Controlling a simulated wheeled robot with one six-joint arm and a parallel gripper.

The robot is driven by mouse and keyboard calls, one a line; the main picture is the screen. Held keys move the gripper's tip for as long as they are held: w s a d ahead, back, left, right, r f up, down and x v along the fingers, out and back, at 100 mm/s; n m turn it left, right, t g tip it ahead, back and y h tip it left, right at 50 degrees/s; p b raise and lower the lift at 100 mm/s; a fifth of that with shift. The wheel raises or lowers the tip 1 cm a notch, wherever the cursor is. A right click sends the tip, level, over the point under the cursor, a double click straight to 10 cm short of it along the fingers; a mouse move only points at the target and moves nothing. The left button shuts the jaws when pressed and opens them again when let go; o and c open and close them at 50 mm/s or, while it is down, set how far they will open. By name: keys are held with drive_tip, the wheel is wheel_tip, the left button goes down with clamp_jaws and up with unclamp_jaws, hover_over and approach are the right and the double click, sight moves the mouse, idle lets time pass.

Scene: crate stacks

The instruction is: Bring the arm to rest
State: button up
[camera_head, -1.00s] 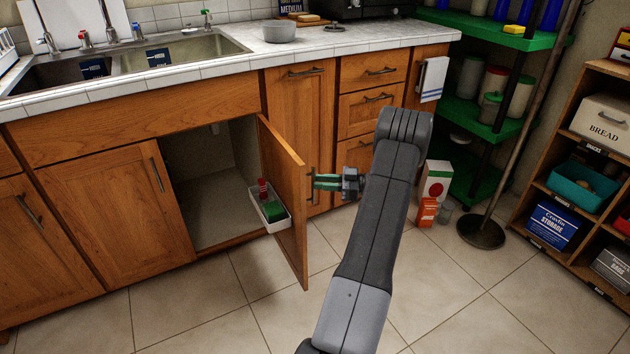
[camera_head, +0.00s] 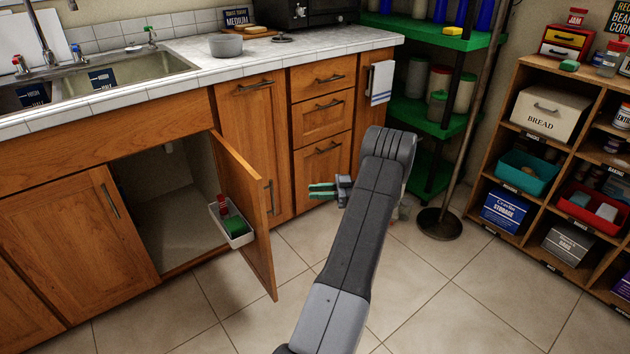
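My gripper (camera_head: 321,190) is at the end of my dark grey arm, right of the open cabinet door (camera_head: 246,216). Its two green fingers point left, with a narrow gap between them and nothing seen in it. Clear space shows between the fingertips and the door in the picture. The arm rises from the bottom of the view and hides part of the floor and shelf area behind it.
The door stands swung out under the sink (camera_head: 125,78), with a white bin (camera_head: 236,238) on its inner side. A lamp-like pole base (camera_head: 440,223), a green shelf (camera_head: 428,115) and a wooden shelf unit (camera_head: 510,132) stand right. The tiled floor (camera_head: 440,300) is clear in front.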

drive_tip(key=b, duration=0.2)
hover_over(275, 215)
drive_tip(key=shift+w, duration=0.35)
